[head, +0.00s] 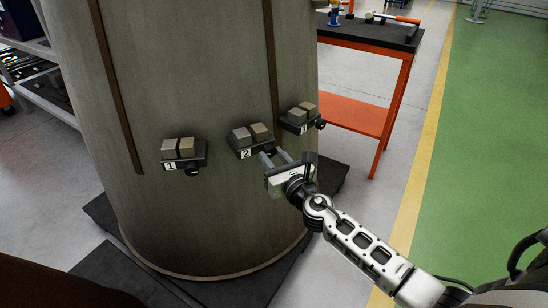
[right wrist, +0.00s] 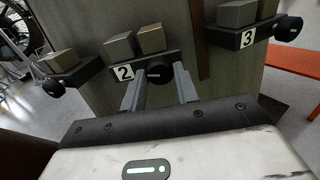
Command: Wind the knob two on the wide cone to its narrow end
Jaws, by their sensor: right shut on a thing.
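The wide cone (head: 200,90) is a large grey-brown tapered body in the head view. Unit two (head: 252,139) is a dark bracket labelled 2 with two blocks, a grey and a tan, on top. Its black knob two (right wrist: 159,73) shows between the fingers of my right gripper in the right wrist view (right wrist: 159,85). My right gripper (head: 274,158) is shut on this knob from the front; in the head view the fingers mostly hide it. My left gripper is not in view.
Unit one (head: 184,153) sits left of unit two, and unit three (head: 301,117) sits close on its right, each with blocks and a knob. Brown vertical strips (head: 271,70) run down the cone. An orange table (head: 375,45) stands behind right.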

